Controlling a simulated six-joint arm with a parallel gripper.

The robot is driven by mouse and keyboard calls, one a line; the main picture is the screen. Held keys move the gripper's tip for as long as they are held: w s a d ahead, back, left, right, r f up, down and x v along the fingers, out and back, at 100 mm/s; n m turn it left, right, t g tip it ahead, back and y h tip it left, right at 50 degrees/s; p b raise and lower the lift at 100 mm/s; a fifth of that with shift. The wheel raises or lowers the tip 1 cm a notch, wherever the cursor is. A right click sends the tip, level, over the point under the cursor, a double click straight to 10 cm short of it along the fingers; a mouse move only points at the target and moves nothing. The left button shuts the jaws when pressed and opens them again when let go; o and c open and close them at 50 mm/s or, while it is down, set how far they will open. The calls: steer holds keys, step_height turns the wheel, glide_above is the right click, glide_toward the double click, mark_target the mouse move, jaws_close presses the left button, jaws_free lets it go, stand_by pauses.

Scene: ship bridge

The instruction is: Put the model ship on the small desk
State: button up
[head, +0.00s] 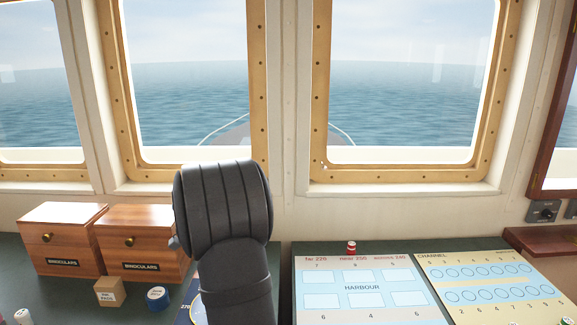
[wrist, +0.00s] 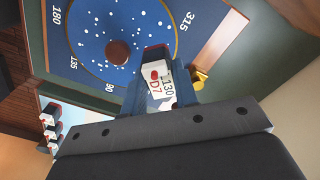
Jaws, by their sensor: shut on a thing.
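My gripper (wrist: 156,98) is shut on the model ship (wrist: 158,78), a small white piece marked "D7" and "130" with a red dot and a red and dark end. In the wrist view it is held above or near a blue round chart (wrist: 85,55) with degree numbers; I cannot tell whether it touches anything. In the head view my arm hides the gripper and the ship. I cannot tell for sure which surface is the small desk; a red-brown ledge (head: 545,240) stands at the right edge.
Two wooden "BINOCULARS" boxes (head: 62,240), a small wooden block (head: 109,293) and a blue roll (head: 158,298) stand at left. Several red-and-white pieces (wrist: 50,117) show in the wrist view.

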steer(key=w+d+f+n, duration=0.1)
steer(key=d+f+n, duration=0.1)
steer(key=d, duration=0.8)
steer(key=w+d+f+n, duration=0.1)
steer(key=d+n, duration=0.3)
steer(key=d, duration=0.6)
steer(key=shift+w+d+f, duration=0.25)
steer(key=shift+w+f, duration=0.15)
steer(key=shift+w, duration=0.4)
steer(key=s+a+r+m, duration=0.1)
steer(key=a, duration=0.5)
steer(key=s+a+r+m, duration=0.1)
steer(key=a+m, duration=0.1)
steer(key=a, duration=0.5)
steer(key=s+a+r+m, duration=0.1)
steer(key=a+m, duration=0.1)
steer(key=a, duration=0.4)
steer(key=shift+s+a+r, duration=0.15)
steer(key=shift+a+r, duration=0.15)
steer(key=shift+a, duration=0.1)
steer(key=s+a+r+m, duration=0.2)
steer(key=s+a, duration=0.3)
steer(key=a, duration=0.4)
steer(key=s+a+r+m, duration=0.2)
steer(key=s+a+m, duration=0.3)
steer(key=a, duration=0.4)
steer(key=shift+s+a, duration=0.35)
steer(key=shift+s, duration=0.45)
steer(key=shift+a, duration=0.1)
